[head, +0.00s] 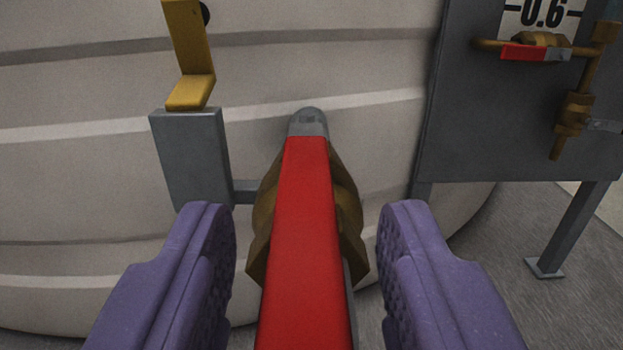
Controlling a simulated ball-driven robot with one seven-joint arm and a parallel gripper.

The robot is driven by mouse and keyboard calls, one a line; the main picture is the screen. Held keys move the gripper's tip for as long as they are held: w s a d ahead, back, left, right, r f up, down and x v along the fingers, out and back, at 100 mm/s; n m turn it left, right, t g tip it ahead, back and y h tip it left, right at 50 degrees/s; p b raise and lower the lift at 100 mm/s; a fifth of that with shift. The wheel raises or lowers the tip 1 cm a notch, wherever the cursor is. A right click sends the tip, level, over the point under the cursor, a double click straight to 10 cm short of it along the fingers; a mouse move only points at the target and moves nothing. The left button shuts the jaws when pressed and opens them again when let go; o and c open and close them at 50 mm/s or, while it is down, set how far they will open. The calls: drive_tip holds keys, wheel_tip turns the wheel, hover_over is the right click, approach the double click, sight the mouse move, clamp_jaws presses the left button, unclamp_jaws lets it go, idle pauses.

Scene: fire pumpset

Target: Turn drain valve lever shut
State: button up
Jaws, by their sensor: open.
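The drain valve lever (303,230) is a red handle that runs from the picture's bottom centre away from me to a grey metal end. A brass valve body (350,205) shows beneath and beside it. My gripper (307,225) has two purple fingers, one on each side of the red handle. The fingers are open, and a gap shows between each finger and the handle. The near end of the lever is cut off by the lower picture edge.
A pale ribbed tank (80,75) fills the background. A grey post (195,155) with a yellow bracket (190,60) stands at left. At right, a dark panel (500,120) carries a gauge plate marked 0.6 (540,12), a smaller red lever (525,53) and brass fittings (572,115).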

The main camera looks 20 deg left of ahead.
drive_tip(key=shift+w+a, duration=0.2)
drive_tip(key=shift+w, duration=0.4)
clamp_jaws()
drive_tip(key=shift+s, duration=0.1)
